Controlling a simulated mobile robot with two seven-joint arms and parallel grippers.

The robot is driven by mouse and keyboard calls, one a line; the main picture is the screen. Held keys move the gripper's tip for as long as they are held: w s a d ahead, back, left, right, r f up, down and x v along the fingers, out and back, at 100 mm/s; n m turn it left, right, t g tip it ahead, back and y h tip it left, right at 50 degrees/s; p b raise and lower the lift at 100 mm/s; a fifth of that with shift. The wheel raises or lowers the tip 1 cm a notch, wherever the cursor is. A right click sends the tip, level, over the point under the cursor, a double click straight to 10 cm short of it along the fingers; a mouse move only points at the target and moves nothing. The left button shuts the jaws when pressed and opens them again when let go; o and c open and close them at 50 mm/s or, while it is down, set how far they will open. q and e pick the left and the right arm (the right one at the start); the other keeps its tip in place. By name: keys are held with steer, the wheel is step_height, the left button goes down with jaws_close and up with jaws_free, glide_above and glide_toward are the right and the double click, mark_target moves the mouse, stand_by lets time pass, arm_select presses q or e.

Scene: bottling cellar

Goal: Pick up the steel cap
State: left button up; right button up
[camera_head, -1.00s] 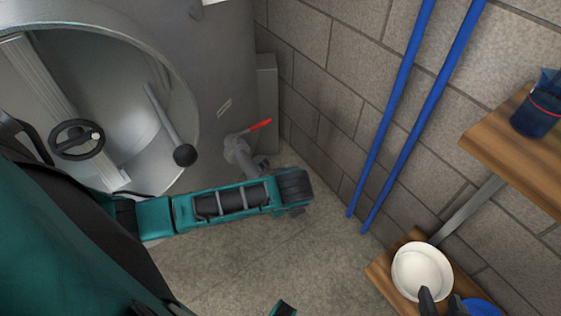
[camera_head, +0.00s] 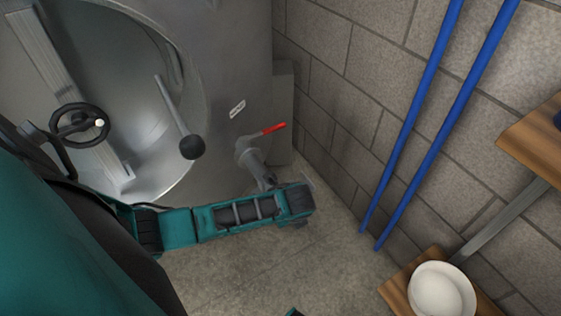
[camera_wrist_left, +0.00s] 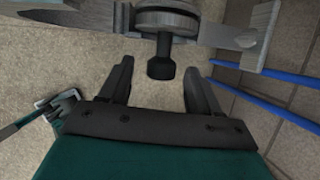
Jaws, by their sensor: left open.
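I cannot pick out the steel cap with certainty. In the left wrist view a round grey metal part (camera_wrist_left: 166,18) sits at the top centre, with a short black cylinder (camera_wrist_left: 160,62) below it. My left gripper (camera_wrist_left: 158,72) is open, its two dark fingers apart on either side of the cylinder's lower end, and nothing is gripped. In the head view my left arm reaches in from the left to the lower end of the grey valve (camera_head: 252,155) with a red lever (camera_head: 272,129); its fingers are hidden there.
A steel tank (camera_head: 225,60) with an open round hatch and handwheel (camera_head: 80,131) fills the left. Two blue pipes (camera_head: 432,105) run along the block wall. A low wooden shelf at right holds a white bowl (camera_head: 466,285). Clear floor (camera_head: 330,260) lies between.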

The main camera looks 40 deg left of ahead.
arm_select(q)
jaws_close()
stand_by(0.5)
steer(key=shift+r, duration=0.15)
